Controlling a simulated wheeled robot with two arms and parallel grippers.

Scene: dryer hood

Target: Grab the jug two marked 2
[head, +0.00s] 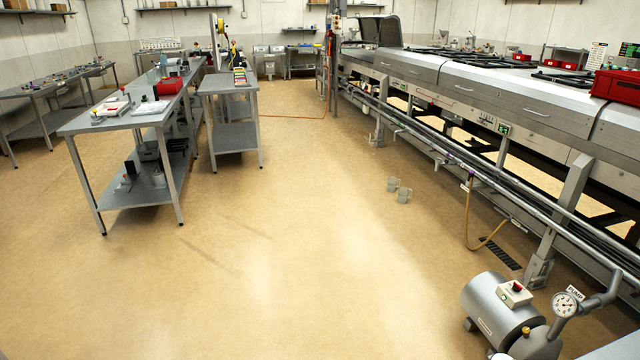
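Neither of my grippers is in view.
A long steel machine (470,85) runs along the right, with a hanging hose (467,225) and a floor grate (499,253). A pump (500,310) with a gauge (565,304) stands front right. Steel tables (120,122) stand left. The floor between is clear.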

